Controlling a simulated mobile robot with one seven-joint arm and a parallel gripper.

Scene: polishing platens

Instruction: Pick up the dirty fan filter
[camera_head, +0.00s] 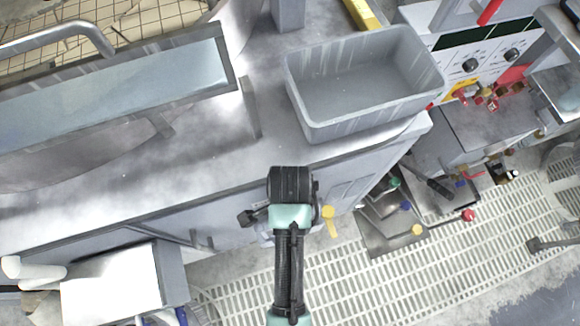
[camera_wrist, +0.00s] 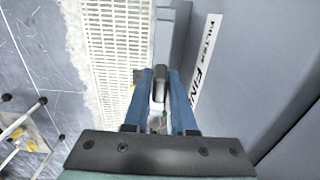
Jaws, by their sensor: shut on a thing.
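In the wrist view my gripper (camera_wrist: 161,76) has its two blue fingers shut on a small dark grey handle-like piece (camera_wrist: 160,88). The piece sits against a grey panel (camera_wrist: 240,70) with a white label strip (camera_wrist: 207,60) reading "FILTER FIN…", the rest cut off. I cannot tell whether the panel is a door or a drawer. In the head view my wrist covers the fingers and what they hold, in front of the grey cabinet (camera_head: 350,190). I cannot make out a dirty fan filter in either view.
An empty grey bin (camera_head: 365,85) stands on the grey worktop (camera_head: 150,190). A yellow item (camera_head: 360,12) lies behind it. A control panel (camera_head: 485,60) and metal trays (camera_head: 390,225) are to the right. White floor grating (camera_head: 330,280) runs along the cabinet front.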

